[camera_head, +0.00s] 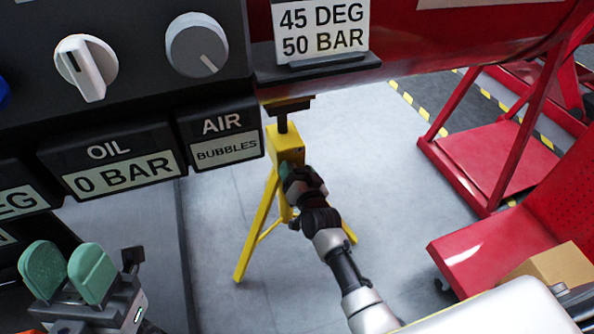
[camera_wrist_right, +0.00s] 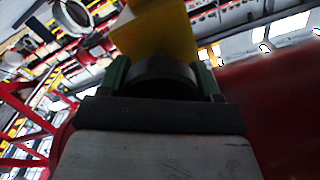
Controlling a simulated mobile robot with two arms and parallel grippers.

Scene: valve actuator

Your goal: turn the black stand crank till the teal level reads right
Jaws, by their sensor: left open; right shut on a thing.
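The yellow stand (camera_head: 287,145) stands on tripod legs under the red beam, with a dark post on top. My right gripper (camera_head: 287,174) is at the side of the stand's yellow head, and its own wrist hides most of it. In the right wrist view, its green fingers (camera_wrist_right: 164,80) are shut on the black crank (camera_wrist_right: 163,70), a dark rounded part just below the yellow body. The rest of the crank is hidden. No teal level can be made out. My left gripper (camera_head: 68,272) is open and empty at the lower left, its green pads apart.
A dark panel with a white knob (camera_head: 86,66), a grey knob (camera_head: 197,45) and OIL and AIR labels fills the upper left. A sign (camera_head: 320,30) reads 45 DEG 50 BAR. Red frames (camera_head: 500,160) and a cardboard box (camera_head: 553,267) are at right. Grey floor around the stand is clear.

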